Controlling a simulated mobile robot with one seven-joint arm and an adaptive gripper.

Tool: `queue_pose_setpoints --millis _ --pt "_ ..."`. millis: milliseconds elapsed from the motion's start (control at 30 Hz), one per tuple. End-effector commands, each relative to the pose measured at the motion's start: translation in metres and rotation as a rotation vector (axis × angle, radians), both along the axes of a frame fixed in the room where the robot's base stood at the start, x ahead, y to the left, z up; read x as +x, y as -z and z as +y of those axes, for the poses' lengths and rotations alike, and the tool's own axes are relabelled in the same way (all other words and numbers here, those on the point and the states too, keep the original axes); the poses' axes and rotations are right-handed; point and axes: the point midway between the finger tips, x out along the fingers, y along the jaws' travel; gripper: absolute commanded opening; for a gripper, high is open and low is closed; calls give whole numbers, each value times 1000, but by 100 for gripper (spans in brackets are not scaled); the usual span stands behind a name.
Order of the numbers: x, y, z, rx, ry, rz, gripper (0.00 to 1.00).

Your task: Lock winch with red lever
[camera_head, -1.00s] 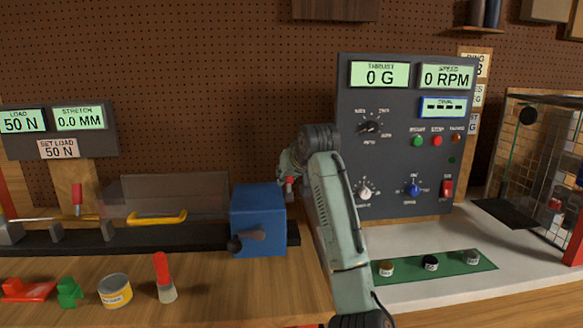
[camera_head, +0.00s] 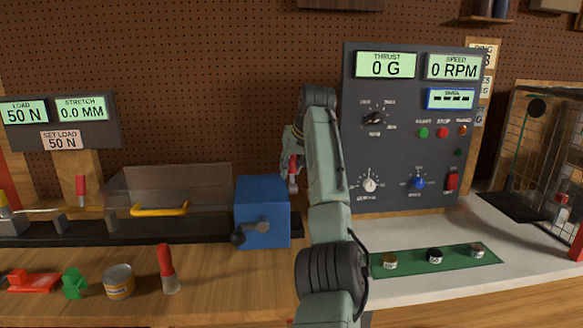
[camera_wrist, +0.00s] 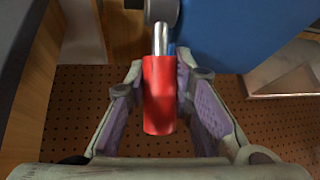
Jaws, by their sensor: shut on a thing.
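The winch is a blue box (camera_head: 262,212) with a grey crank and dark knob (camera_head: 250,233) on its front. A red lever (camera_head: 292,170) stands roughly upright at the box's right side. In the wrist view the red lever grip (camera_wrist: 159,97) sits between the two fingers, its metal shaft joined to a grey round hub (camera_wrist: 160,8) beside the blue box (camera_wrist: 232,28). My gripper (camera_wrist: 160,76) is shut on the red lever. In the head view my gripper (camera_head: 293,162) is partly hidden behind my arm.
A clear cover with a yellow handle (camera_head: 160,210) stands left of the winch. A red-handled tool (camera_head: 166,270), a can (camera_head: 119,281) and a green piece (camera_head: 74,284) are on the bench front. A grey control panel (camera_head: 415,140) rises right of my arm.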

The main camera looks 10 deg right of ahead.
Motion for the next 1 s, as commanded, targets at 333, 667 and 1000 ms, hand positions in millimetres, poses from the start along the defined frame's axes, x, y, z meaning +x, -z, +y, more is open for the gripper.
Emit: queue_pose_setpoints --millis 333,667,1000 --pt "0 1 0 -1 -1 2 25" --pt "0 0 0 0 0 0 43" --pt "-4 -7 -1 0 0 -2 43"
